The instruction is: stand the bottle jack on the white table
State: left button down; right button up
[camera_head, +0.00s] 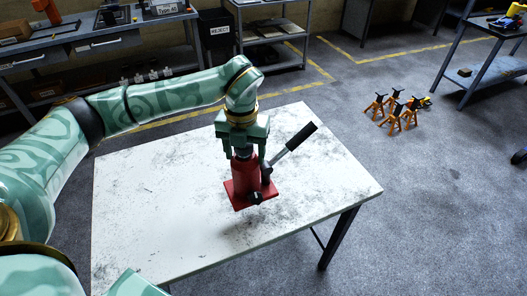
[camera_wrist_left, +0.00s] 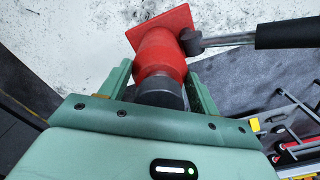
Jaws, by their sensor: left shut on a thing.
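The bottle jack (camera_head: 245,180) is red with a square base, a dark top and a black-gripped lever that points up to the right. My left gripper (camera_head: 246,155) comes down over it from above and is shut on its upper body. In the left wrist view the jack (camera_wrist_left: 160,55) sits between the two green fingers (camera_wrist_left: 160,85), its base away from the camera. The jack is upright over the white table (camera_head: 150,200); I cannot tell whether its base touches the top. My right gripper is not in view.
The white table top is otherwise bare and scuffed. Several orange jack stands (camera_head: 398,108) stand on the floor behind it to the right. A workbench (camera_head: 95,45) and a shelf trolley (camera_head: 270,40) are at the back. Another bench (camera_head: 490,65) is at the right.

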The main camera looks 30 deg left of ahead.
pick_arm(q)
jog(key=a+f, duration=0.2)
jog(key=a+f+b, duration=0.1)
jog(key=f, duration=0.1)
jog(key=shift+a+f, duration=0.3)
jog(key=shift+a, duration=0.05)
jog(key=shift+a+f+b, duration=0.15)
jog(key=shift+f+b, duration=0.05)
jog(key=shift+f, duration=0.7)
jog(key=shift+a+f+b, duration=0.1)
jog(key=shift+f+b, duration=0.05)
jog(key=shift+f, duration=0.85)
jog(key=shift+c, duration=1.8)
grip_release()
notch_tip(320, 180, up, 12)
jog(key=p, duration=0.2)
jog(key=shift+s, duration=0.1)
